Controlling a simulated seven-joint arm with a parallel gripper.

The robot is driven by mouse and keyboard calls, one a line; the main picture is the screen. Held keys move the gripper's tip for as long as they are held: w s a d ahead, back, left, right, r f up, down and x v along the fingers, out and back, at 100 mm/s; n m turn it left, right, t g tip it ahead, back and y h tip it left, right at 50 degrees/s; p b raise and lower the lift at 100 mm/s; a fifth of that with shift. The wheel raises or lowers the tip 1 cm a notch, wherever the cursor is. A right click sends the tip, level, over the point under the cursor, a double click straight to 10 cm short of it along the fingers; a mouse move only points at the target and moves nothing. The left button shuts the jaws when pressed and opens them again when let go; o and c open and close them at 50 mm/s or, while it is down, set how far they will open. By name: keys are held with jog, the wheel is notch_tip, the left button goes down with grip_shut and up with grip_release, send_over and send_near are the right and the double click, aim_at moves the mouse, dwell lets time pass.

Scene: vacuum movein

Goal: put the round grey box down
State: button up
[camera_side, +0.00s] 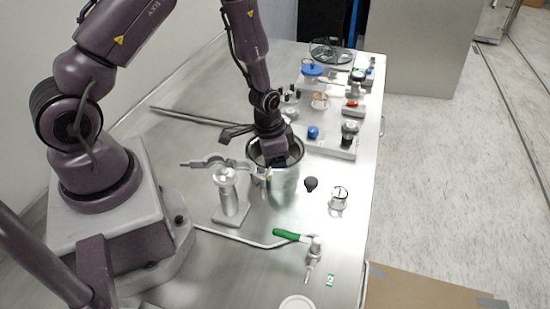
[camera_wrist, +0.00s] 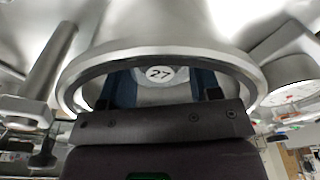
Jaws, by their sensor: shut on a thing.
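My gripper (camera_side: 271,148) points down into the open top of a shiny metal cylinder (camera_side: 283,187), and its fingertips are hidden below the rim in the side view. In the wrist view, the fingers of my gripper (camera_wrist: 162,88) reach through the round metal rim (camera_wrist: 160,50) of the cylinder. Between them shows the pale grey round box (camera_wrist: 162,73) with a white label reading 27. My gripper is shut on this box. The box is hidden by the cylinder in the side view. I cannot tell whether it touches the cylinder's floor.
A metal clamp stand (camera_side: 230,200) is close left of the cylinder. A black knob (camera_side: 311,184) and a small metal cup (camera_side: 339,198) are to its right. A plate with several parts (camera_side: 333,145) is behind right.

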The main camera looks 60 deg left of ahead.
jog(key=shift+f, duration=0.15)
jog(key=o, duration=0.6)
jog(key=s+d+r+n+t, duration=0.1)
jog(key=s+r, duration=0.2)
jog(key=r, duration=1)
jog(key=s+d+r+t, duration=0.1)
jog(key=s+d+r, duration=0.15)
jog(key=r, duration=1.15)
jog(key=s+r, duration=0.2)
jog(key=s, duration=0.1)
jog(key=s+d+r+n+t, duration=0.1)
jog(key=s+r, duration=0.1)
jog(key=s+r+t, duration=0.1)
jog(key=s+r, duration=0.2)
jog(key=shift+s+d+n, duration=0.25)
jog(key=shift+s+n, duration=0.1)
jog(key=shift+n, duration=0.05)
